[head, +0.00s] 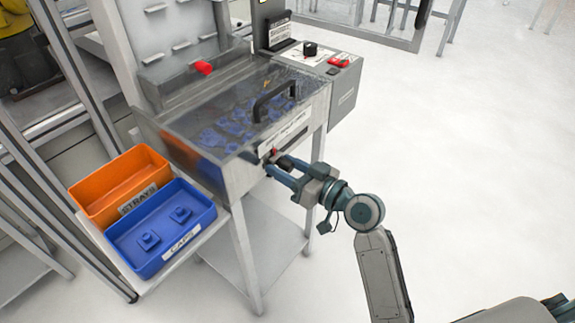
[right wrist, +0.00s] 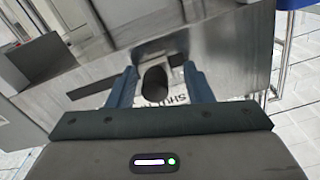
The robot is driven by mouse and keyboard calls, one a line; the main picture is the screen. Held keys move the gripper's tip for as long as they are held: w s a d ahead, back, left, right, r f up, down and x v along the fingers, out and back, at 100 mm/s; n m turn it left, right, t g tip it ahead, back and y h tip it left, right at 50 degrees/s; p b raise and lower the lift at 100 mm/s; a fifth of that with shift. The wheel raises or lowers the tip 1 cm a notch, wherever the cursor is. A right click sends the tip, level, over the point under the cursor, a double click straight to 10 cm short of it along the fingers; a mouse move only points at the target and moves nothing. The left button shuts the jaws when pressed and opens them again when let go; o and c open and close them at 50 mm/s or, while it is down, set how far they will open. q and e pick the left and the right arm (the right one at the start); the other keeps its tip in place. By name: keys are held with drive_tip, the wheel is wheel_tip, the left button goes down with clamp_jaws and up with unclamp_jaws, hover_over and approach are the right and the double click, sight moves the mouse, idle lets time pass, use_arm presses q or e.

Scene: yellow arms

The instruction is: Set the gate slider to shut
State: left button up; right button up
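The gate slider shows in the right wrist view as a dark round knob (right wrist: 155,84) on the front metal face of the machine. A label below it is partly covered by my gripper; the letters "SHU" can be read. My right gripper (right wrist: 160,80) is open, with one blue-grey finger on each side of the knob and a gap visible beside it. In the head view my right gripper (head: 272,166) reaches the front face of the hopper (head: 290,141), below its lid, and hides most of the slider. My left gripper is in neither view.
The hopper has a clear lid with a black handle (head: 275,100) over blue parts. An orange bin (head: 118,172) and a blue bin (head: 150,264) with two blue caps stand at left. A control box (head: 345,95) is at right. Floor is clear to the right.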

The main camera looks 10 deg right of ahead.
sight(291, 171)
drive_tip(key=shift+d, duration=0.1)
idle(0.5)
drive_tip(key=shift+s+d, duration=0.15)
drive_tip(key=shift+s, duration=0.05)
drive_tip(key=b+v, duration=0.1)
drive_tip(key=v, duration=0.5)
drive_tip(key=shift+s+f, duration=0.1)
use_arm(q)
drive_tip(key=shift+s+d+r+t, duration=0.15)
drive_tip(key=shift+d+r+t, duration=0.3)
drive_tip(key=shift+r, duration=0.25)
use_arm(e)
drive_tip(key=v, duration=0.4)
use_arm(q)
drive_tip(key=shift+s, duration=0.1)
